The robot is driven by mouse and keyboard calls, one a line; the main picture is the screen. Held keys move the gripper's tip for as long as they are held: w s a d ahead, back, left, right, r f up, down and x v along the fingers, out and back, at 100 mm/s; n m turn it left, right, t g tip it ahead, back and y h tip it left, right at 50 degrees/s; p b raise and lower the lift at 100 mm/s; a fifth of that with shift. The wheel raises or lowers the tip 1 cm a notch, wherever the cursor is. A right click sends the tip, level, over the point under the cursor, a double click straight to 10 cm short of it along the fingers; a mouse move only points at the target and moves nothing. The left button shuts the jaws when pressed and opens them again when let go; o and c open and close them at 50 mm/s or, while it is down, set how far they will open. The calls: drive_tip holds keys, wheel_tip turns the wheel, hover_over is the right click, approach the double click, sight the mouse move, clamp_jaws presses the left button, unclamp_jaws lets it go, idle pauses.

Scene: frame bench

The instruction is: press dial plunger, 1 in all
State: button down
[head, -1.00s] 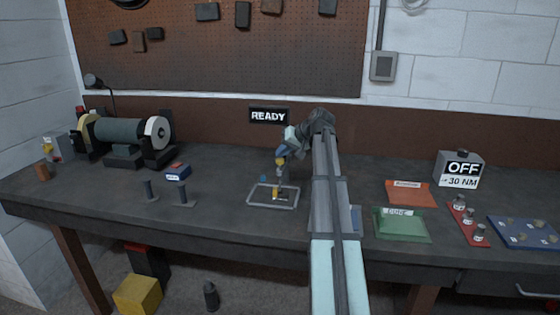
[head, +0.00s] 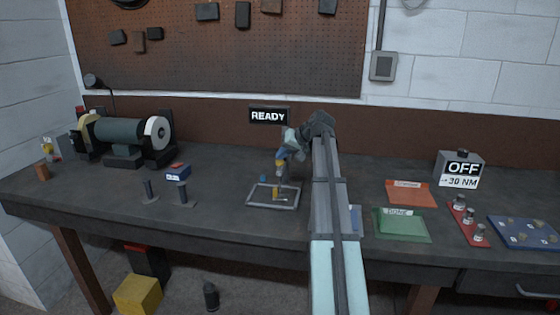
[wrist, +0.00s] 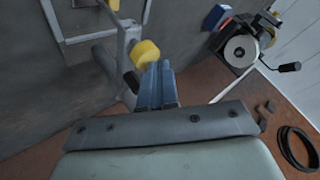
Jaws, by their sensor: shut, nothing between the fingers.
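A yellow round cap (wrist: 145,53), which looks like the dial plunger's top, sits on a grey stand (wrist: 128,45) in the wrist view. In the head view the yellow cap (head: 281,163) shows small above the grey rectangular frame (head: 273,206) on the bench. My gripper (wrist: 153,68) has its blue fingers shut with nothing between them. The fingertips are right at the cap's near side; I cannot tell whether they touch it. In the head view my gripper (head: 287,156) is just above the cap, and the dial's face cannot be made out.
A READY sign (head: 268,116) stands behind the stand. A bench grinder (head: 120,135) is at the left. A blue box (head: 178,170) and two dark posts stand left of the frame. Orange (head: 410,197) and green (head: 401,227) trays lie right of my arm.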

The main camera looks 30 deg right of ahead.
drive_tip(key=shift+f, duration=0.75)
idle(0.8)
drive_tip(key=shift+r, duration=0.15)
idle(0.3)
drive_tip(key=shift+r, duration=1.5)
drive_tip(key=shift+r, duration=0.1)
wheel_tip(320, 180, up, 5)
drive_tip(key=shift+f, duration=0.1)
idle(0.6)
